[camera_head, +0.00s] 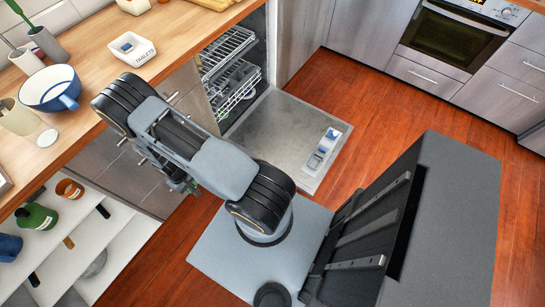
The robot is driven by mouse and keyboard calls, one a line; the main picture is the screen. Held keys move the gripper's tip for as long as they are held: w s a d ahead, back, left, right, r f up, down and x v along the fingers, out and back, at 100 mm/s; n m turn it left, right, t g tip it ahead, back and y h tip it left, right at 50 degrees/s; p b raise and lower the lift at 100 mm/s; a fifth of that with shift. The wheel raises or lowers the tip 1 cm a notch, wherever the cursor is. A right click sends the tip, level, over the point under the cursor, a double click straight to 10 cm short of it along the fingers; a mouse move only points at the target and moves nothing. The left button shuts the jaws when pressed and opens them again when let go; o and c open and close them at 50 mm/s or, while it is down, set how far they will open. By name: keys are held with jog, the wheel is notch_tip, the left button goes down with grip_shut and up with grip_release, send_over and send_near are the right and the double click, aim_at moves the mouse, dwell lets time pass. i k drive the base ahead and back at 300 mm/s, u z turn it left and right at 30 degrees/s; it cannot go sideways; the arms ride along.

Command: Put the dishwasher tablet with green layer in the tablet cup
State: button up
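A white dish marked TABLETS (134,50) stands on the wooden counter at the upper left. A small dark blue piece shows in it; I cannot make out a tablet with a green layer. The dishwasher door (271,124) is folded down flat. On its right part is a light grey dispenser (316,160) with a blue piece at its far end; which part is the tablet cup is too small to tell. My folded arm crosses the middle. Small dark parts below it, probably my gripper (187,185), are mostly hidden, so fingers and any hold are unclear.
The dishwasher racks (230,75) show inside the open machine. A blue and white bowl (51,88) and a jar stand near the counter's left edge. Open shelves with bottles and mugs lie below. The wooden floor right of the door is free, before an oven (452,38).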

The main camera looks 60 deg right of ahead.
aim_at(315, 164)
jog(key=u, duration=1.2)
jog(key=k, duration=2)
jog(key=z, duration=1.65)
jog(key=i, duration=0.5)
jog(key=u, duration=0.1)
